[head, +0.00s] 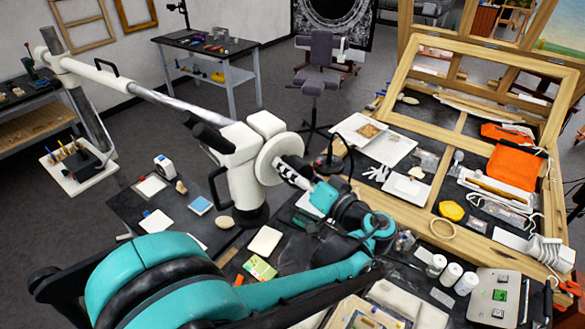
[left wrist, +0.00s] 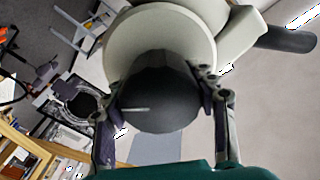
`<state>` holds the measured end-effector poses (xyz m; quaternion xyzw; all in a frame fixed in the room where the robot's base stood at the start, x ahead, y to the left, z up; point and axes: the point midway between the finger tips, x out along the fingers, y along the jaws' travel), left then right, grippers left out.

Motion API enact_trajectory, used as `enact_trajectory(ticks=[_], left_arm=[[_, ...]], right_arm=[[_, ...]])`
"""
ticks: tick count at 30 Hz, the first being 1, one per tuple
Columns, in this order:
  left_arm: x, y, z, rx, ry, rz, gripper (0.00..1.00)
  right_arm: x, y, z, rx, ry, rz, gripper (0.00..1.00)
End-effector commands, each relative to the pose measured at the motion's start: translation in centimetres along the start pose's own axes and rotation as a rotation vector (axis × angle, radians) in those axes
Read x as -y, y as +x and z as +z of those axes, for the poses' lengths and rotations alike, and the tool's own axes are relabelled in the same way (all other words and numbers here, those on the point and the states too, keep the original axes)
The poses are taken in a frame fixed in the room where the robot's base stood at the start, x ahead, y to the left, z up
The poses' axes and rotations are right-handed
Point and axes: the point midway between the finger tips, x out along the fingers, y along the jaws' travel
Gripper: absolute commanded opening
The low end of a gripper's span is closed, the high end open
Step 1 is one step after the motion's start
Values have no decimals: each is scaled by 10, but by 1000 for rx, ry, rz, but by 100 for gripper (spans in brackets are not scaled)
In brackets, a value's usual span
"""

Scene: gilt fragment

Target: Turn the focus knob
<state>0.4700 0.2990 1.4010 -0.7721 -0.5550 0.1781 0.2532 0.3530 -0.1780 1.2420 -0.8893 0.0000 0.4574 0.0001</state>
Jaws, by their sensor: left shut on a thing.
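A white stereo microscope (head: 245,165) hangs on a long metal boom arm over the dark benches, with a pale round disc (head: 268,160) on the side facing my left gripper. My left gripper (head: 302,173) reaches up to this side from the lower right. In the left wrist view, a dark rounded focus knob (left wrist: 160,98) stands out in front of the pale disc (left wrist: 165,45). The two fingers of my left gripper (left wrist: 160,108) are shut on the knob, one at each side. In the head view, the knob is mostly hidden by the fingers. My right gripper does not show.
A wooden frame (head: 430,75) leans over the right bench, with an orange cloth (head: 512,167) and a yellow item (head: 451,211) nearby. White jars (head: 451,274) stand at the front. A small tray table (head: 75,180) is at the left. The floor behind is mostly clear.

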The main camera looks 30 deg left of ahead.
Motion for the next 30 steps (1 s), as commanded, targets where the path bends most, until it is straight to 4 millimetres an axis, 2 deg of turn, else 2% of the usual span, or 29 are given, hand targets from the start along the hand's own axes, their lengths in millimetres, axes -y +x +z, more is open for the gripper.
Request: enact_trajectory(ticks=[8, 9, 10, 11, 20, 23, 26, 30], left_arm=[[0, 0, 0, 0, -1, -1, 28], [0, 0, 0, 0, -1, -1, 67], [0, 0, 0, 0, -1, -1, 75], [0, 0, 0, 0, -1, -1, 78], [0, -1, 0, 0, -1, 0, 78], [0, -6, 0, -1, -1, 1, 78], [-1, -21, -1, -3, -1, 3, 78], [-2, -52, -1, -4, -1, 6, 78]], right_arm=[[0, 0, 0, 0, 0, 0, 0], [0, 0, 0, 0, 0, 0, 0], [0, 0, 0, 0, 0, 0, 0], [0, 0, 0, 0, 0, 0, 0], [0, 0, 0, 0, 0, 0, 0], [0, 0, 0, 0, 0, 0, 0], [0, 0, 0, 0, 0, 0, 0], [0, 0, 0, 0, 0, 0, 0]])
